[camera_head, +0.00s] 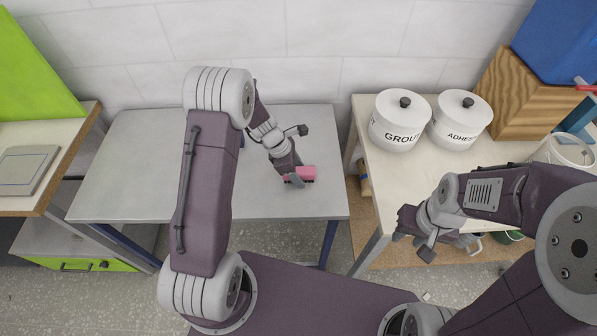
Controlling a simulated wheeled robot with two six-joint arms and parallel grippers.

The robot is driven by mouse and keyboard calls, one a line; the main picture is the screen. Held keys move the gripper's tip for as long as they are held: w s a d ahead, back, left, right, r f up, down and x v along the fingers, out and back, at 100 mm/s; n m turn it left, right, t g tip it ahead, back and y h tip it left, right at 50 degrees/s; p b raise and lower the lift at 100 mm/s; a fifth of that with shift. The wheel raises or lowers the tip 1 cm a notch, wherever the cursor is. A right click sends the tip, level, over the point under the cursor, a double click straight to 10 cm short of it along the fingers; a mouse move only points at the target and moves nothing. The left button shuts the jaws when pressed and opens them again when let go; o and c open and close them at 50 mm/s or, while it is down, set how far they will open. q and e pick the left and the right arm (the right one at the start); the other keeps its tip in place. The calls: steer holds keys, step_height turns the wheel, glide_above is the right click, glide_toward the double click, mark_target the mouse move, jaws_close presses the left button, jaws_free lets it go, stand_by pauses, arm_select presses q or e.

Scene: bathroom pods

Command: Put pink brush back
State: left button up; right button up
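The pink brush (306,173) is at the right part of the grey table (318,206), with dark bristles showing along its lower side. My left gripper (296,179) is at the brush's left end, its fingers touching or overlapping it. I cannot tell from this view whether the fingers are closed on the brush, or whether the brush is lifted off the table. My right gripper (412,238) is low in front of the right-hand table, apart from the brush. Its fingers look spread, with nothing seen between them.
White pots labelled GROUT (398,135) and ADHESIVE (455,136) stand on the right table (372,180), beside a wooden block (520,100) with a blue box on top. A bench with a grey tile (25,167) is at left. Most of the grey table is clear.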

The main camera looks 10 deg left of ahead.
arm_select(q)
steer(key=shift+r, duration=0.2)
steer(key=p+v, duration=0.2)
steer(key=v, duration=1)
steer(key=s+m+y, duration=0.4)
steer(key=s+m, duration=1.2)
steer(key=m, duration=0.5)
steer(key=shift+s, duration=0.3)
steer(key=shift+s, duration=0.1)
